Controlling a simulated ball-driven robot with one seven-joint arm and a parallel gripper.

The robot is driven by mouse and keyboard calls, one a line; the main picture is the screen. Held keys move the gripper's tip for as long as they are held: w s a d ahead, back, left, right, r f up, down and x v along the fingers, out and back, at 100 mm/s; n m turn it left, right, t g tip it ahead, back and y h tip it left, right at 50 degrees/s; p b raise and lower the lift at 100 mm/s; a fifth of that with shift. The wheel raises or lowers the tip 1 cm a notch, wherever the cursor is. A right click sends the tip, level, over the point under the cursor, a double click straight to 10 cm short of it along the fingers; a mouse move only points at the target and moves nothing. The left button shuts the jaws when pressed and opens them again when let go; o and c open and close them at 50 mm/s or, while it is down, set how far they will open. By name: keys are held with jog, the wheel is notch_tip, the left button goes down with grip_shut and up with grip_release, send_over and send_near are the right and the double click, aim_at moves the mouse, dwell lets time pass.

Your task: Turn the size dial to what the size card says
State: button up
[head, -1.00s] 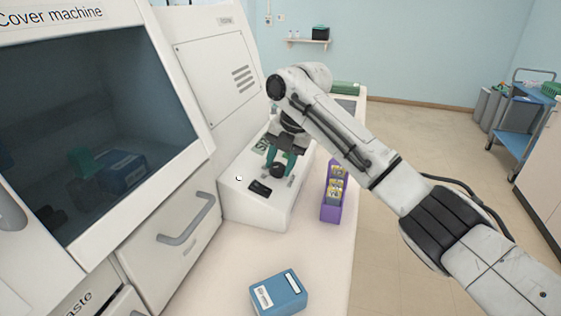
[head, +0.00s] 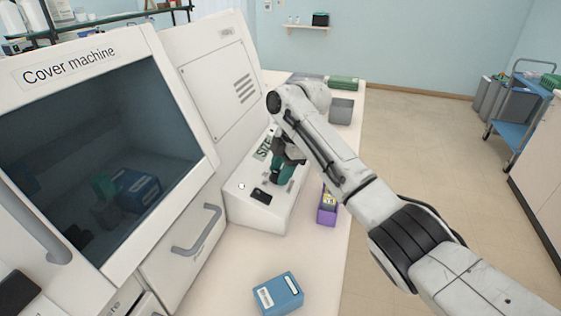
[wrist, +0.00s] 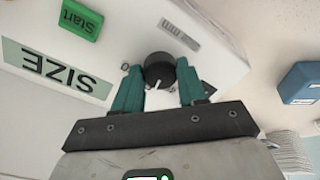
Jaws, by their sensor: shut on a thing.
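The size dial (wrist: 158,66) is a round black knob with a white pointer line, on the sloped panel of a white machine. My gripper (wrist: 159,85) is shut on the dial, with one teal finger on each side of it. In the head view my gripper (head: 283,172) is over the panel and hides the dial. The SIZE sign (wrist: 58,68) is upside down in the wrist view; it also shows in the head view (head: 263,147), partly behind the gripper. I cannot read any size marks at the dial, and I cannot make out a size card.
A green Start button (wrist: 80,18) and a striped label (wrist: 180,34) are near the dial. A purple holder (head: 327,216) stands right of the panel, partly behind my arm. A blue box (head: 278,293) lies in front. The Cover machine (head: 70,68) stands at left.

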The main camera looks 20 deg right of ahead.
jog(key=m+p, duration=0.4)
jog(key=m, duration=0.2)
jog(key=shift+r, duration=0.1)
jog(key=m+p, duration=0.2)
jog(key=m, duration=0.4)
jog(key=shift+s+d+m+y+p, duration=0.1)
jog(key=shift+m+y+p, duration=0.3)
jog(key=o, duration=1)
jog(key=shift+o, duration=0.2)
jog(key=b+v, duration=0.2)
jog(key=v, duration=0.8)
jog(key=shift+s+r, duration=0.15)
jog(key=shift+r, duration=0.05)
jog(key=shift+d, duration=0.15)
